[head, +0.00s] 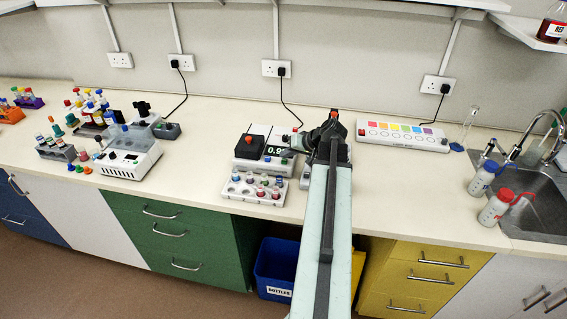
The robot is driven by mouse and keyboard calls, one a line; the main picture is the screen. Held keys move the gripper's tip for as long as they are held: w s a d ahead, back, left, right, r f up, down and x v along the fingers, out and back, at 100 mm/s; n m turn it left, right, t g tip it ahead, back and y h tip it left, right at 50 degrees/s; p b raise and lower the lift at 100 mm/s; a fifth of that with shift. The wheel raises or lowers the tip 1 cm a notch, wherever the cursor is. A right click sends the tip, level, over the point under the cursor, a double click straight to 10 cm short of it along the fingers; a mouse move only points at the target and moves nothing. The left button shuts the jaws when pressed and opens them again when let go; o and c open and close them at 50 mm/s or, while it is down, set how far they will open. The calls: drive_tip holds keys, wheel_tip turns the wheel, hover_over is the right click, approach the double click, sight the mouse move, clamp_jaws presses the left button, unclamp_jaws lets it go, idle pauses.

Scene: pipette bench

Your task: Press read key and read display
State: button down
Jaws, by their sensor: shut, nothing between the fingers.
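A white instrument (254,166) stands on the bench near the middle of the head view. Its black display (276,151) shows white digits that begin "0."; a 9 seems to follow, and the rest is cut off by my arm or too small to read. A dark block with a red knob (249,140) sits on its left. The read key cannot be made out for certain. My gripper (300,141) is shut and empty at the instrument's right side, close to the display. I cannot tell whether it touches the instrument. My arm hides the area to the right.
A white rack of vials (254,188) stands in front of the instrument. A white strip with coloured squares (402,135) lies at the right rear. A white device (128,160) and tube racks stand at the left. Two bottles (495,208) stand by the sink (536,201).

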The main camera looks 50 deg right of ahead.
sight(286, 161)
drive_tip(key=shift+f+b, duration=0.4)
drive_tip(key=shift+f, duration=0.05)
idle(0.6)
drive_tip(key=shift+r+p, duration=0.95)
wheel_tip(286, 161, up, 6)
drive_tip(key=p, duration=0.6)
